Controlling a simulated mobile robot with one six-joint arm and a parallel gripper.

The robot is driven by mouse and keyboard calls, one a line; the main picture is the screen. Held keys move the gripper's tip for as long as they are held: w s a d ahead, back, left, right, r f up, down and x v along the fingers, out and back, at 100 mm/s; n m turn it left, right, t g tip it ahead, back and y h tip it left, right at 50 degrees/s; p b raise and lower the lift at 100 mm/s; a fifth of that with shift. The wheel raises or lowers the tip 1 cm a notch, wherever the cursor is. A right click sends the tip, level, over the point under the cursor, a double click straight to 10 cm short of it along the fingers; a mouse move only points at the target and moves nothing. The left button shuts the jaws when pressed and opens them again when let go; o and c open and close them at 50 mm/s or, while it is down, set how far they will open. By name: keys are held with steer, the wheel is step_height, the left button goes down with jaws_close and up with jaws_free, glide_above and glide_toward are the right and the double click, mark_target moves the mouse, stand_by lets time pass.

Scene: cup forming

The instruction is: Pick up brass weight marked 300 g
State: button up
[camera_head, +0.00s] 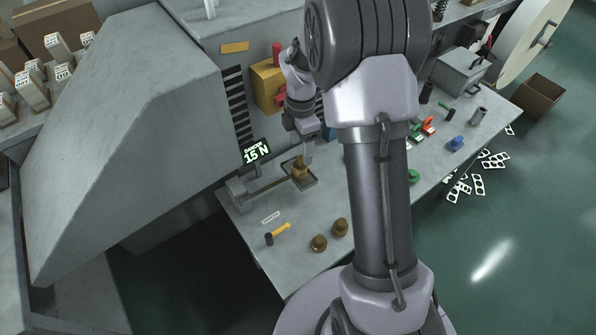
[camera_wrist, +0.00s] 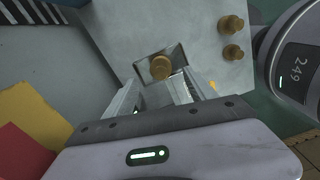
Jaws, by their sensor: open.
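Three brass weights are in view; no mark on them is legible, so I cannot tell which is 300 g. One brass weight (camera_head: 299,171) stands on a small square tray (camera_head: 312,181) on the bench. It also shows in the wrist view (camera_wrist: 160,67), just beyond the fingertips. Two more weights, a left one (camera_head: 319,243) and a right one (camera_head: 340,227), stand near the bench's front edge; they show at upper right in the wrist view (camera_wrist: 231,24) (camera_wrist: 233,52). My gripper (camera_wrist: 158,88) is open and empty, pointing down above the tray.
A display (camera_head: 256,151) reading 15 N stands behind the tray. A hammer with a yellow handle (camera_head: 278,234) and a small label (camera_head: 271,218) lie on the bench. A yellow box (camera_head: 267,86) is on the machine wall. Colored clamps (camera_head: 428,126) lie at right, partly behind my arm.

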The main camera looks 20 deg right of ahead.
mark_target(300, 158)
steer(key=f+b, duration=0.1)
steer(key=f, duration=0.2)
steer(key=f+b, duration=0.2)
steer(key=f, duration=0.1)
steer(key=shift+a+f, duration=0.2)
steer(key=shift+f, duration=0.05)
steer(key=shift+s+r, duration=0.1)
steer(key=shift+r, duration=0.05)
steer(key=shift+c, duration=0.9)
jaws_close()
